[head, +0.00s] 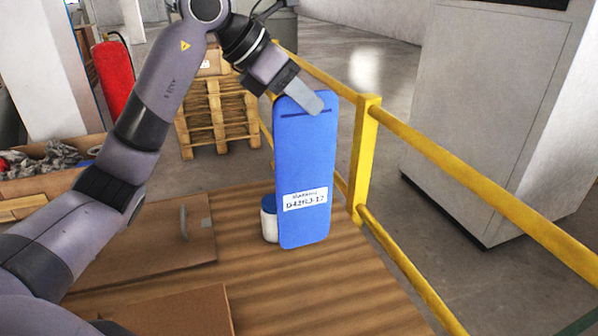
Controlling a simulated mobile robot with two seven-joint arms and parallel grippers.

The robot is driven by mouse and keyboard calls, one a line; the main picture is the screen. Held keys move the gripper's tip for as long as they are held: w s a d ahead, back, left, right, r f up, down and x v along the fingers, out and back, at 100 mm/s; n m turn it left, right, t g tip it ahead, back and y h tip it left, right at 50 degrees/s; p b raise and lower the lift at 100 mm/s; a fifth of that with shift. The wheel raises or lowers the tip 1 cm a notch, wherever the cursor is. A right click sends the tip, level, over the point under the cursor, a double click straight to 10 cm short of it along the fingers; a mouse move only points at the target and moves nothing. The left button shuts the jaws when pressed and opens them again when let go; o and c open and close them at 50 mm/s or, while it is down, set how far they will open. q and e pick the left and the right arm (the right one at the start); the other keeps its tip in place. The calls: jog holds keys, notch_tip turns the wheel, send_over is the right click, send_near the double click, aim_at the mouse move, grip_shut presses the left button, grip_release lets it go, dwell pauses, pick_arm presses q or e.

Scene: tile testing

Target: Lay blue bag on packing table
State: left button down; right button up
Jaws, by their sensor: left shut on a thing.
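The blue bag (305,165) is a tall flat blue piece with a white label near its lower end. It hangs upright over the far right part of the wooden packing table (330,290). My left gripper (300,100) is shut on the bag's top edge, with one finger showing across its front. I cannot tell whether the bag's lower end touches the table. A white container with a blue lid (269,220) stands just left of the bag, partly hidden behind it. My right gripper is not in view.
A flat cardboard box (150,245) and another cardboard piece (185,312) lie at the table's left and front. A yellow railing (430,155) runs along the right side. The table's front right is bare.

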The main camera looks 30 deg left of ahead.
pick_arm(q)
notch_tip(320, 180, down, 14)
jog(key=shift+r, duration=0.15)
dwell(0.4)
jog(key=shift+b, duration=0.35)
jog(key=c, duration=1.1)
grip_release()
jog(key=shift+c, duration=0.2)
jog(key=v, duration=1.2)
